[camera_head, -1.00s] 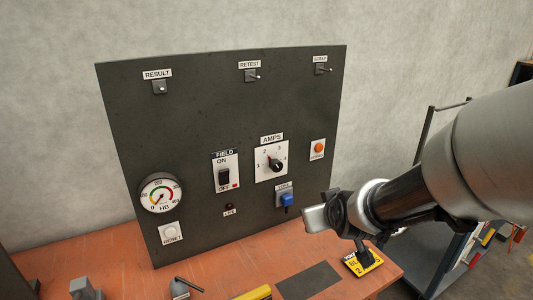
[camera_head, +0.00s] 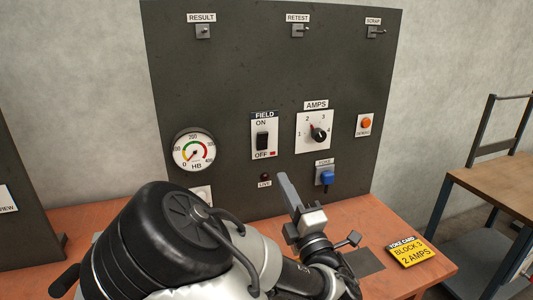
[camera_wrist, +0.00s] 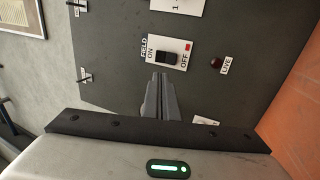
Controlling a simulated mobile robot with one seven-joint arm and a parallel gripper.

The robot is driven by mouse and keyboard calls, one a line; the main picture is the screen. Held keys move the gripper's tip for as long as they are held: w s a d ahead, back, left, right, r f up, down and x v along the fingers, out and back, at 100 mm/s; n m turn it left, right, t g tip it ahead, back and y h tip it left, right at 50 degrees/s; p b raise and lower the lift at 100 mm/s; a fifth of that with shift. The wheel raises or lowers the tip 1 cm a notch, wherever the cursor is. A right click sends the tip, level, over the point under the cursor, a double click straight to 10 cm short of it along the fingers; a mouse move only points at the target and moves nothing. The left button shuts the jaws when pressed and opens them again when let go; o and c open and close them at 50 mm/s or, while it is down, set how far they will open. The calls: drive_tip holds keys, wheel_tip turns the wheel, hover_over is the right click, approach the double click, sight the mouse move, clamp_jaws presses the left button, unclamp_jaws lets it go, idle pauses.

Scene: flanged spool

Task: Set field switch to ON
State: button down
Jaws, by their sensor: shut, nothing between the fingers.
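The FIELD switch is a black rocker (camera_head: 262,140) on a white plate on the dark panel, with ON above, OFF below and a small red mark beside OFF. I cannot clearly tell which way the rocker is tipped. In the wrist view the rocker (camera_wrist: 167,59) lies just beyond my fingertips, with ON to its left and OFF to its right. My gripper (camera_head: 282,178) is shut and empty, in front of the panel and below the switch in the head view. In the wrist view the closed fingers (camera_wrist: 161,78) point at the rocker; contact does not show.
The AMPS dial (camera_head: 319,134) is right of the switch, the blue YOKE lever (camera_head: 327,177) lower right. The LIVE lamp (camera_head: 265,177) is below, the HB gauge (camera_head: 194,151) at left. A yellow BLOCK 3, 2 AMPS card (camera_head: 410,251) lies on the orange bench (camera_head: 375,215).

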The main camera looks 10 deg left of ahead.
sight(262, 137)
idle(0.3)
drive_tip(key=b+x, duration=0.1)
drive_tip(key=x, duration=1.2)
drive_tip(key=shift+w+a, duration=0.15)
drive_tip(key=shift+w, duration=0.25)
drive_tip(key=shift+r, duration=0.1)
drive_tip(key=shift+r, duration=0.15)
drive_tip(key=shift+w+a+r+p, duration=0.15)
drive_tip(key=shift+r+p, duration=0.15)
drive_tip(key=shift+p, duration=0.25)
drive_tip(key=shift+r+g+h+p, duration=0.3)
drive_tip(key=shift+r+p, duration=0.1)
drive_tip(key=shift+p, duration=0.5)
drive_tip(key=shift+f+b, duration=0.55)
drive_tip(key=shift+b, duration=0.15)
